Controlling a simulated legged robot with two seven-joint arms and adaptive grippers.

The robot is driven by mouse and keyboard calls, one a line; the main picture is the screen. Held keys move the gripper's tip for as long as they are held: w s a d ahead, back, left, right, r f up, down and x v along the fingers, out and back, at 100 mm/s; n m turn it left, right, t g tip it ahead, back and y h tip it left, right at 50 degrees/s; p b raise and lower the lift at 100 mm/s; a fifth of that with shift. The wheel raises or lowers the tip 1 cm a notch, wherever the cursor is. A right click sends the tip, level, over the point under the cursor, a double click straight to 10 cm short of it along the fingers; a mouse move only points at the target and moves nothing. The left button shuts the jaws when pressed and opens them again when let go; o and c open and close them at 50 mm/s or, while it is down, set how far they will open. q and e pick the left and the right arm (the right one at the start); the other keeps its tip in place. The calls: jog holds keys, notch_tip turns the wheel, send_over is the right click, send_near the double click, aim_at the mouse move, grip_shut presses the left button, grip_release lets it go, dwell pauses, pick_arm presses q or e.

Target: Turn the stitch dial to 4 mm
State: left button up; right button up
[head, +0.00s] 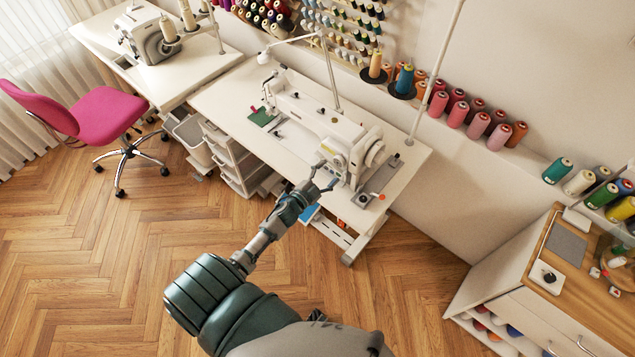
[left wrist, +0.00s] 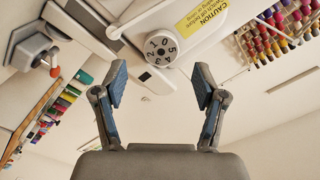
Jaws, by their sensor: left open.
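The stitch dial (left wrist: 161,47) is a round white knob with black numbers on the sewing machine, seen in the left wrist view just beyond and between my fingertips. My right gripper is in neither view.
The white machine table (head: 225,97) runs under the machine. A lever with an orange knob (left wrist: 55,72) sits at the left in the wrist view. Thread spools (head: 478,124) line the wall ledge. A pink chair (head: 100,115) stands at left; the wooden floor (head: 110,250) is clear.

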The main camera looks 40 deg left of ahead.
pick_arm(q)
jog(key=s, duration=0.7)
jog(key=shift+s+a, duration=0.2)
jog(key=shift+a, duration=0.1)
jog(key=s+d+f+n+g+y, duration=0.1)
jog(key=s+f+n+g, duration=0.3)
jog(key=f, duration=0.7)
jog(key=s+d+f+g, duration=0.2)
jog(key=s+f, duration=0.5)
jog(key=f, duration=0.4)
jog(key=s+d+f+n+g+y, duration=0.1)
jog(key=s+f+n+g, duration=0.3)
jog(key=f, duration=0.7)
jog(key=s+d+f+g, duration=0.2)
jog(key=s+f, duration=0.2)
jog(key=s, duration=0.5)
jog(key=s+d+f+g, duration=0.2)
jog(key=s+f, duration=0.3)
jog(key=s, duration=0.4)
jog(key=s+d+f+g, duration=0.3)
jog(key=s+d+f, duration=0.1)
jog(key=s, duration=0.6)
jog(key=shift+d+f+m, duration=0.15)
jog(key=shift+f+m, duration=0.15)
jog(key=shift+f, duration=0.05)
